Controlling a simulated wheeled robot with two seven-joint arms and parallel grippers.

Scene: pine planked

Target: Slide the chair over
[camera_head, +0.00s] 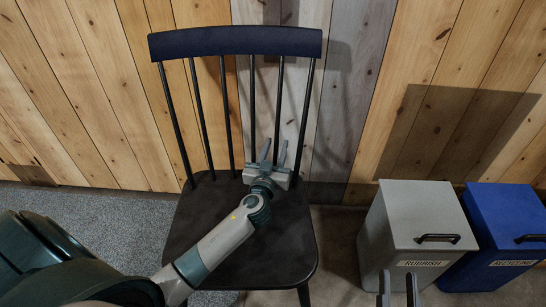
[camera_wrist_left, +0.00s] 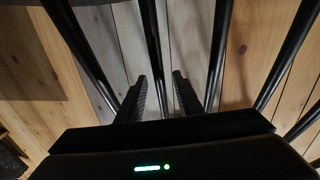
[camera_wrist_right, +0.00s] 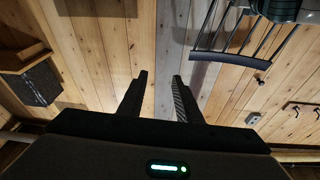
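The dark chair (camera_head: 245,232) stands with its spindled back toward the plank wall and its top rail (camera_head: 236,42) upright. My left gripper (camera_head: 274,152) is above the seat, close in front of the back spindles. In the left wrist view its fingers (camera_wrist_left: 160,95) are apart, with a dark spindle showing between and beyond them; I cannot tell whether they touch it. My right gripper (camera_head: 399,285) is low at the picture's bottom edge, in front of the grey bin. In the right wrist view its fingers (camera_wrist_right: 158,95) are apart with nothing between them, and the chair's top rail (camera_wrist_right: 222,59) shows at upper right.
A grey bin marked RUBBISH (camera_head: 420,225) and a blue bin marked RECYCLING (camera_head: 508,222) stand to the right of the chair. A grey carpet (camera_head: 100,215) covers the floor at left. The plank wall (camera_head: 100,90) is close behind the chair.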

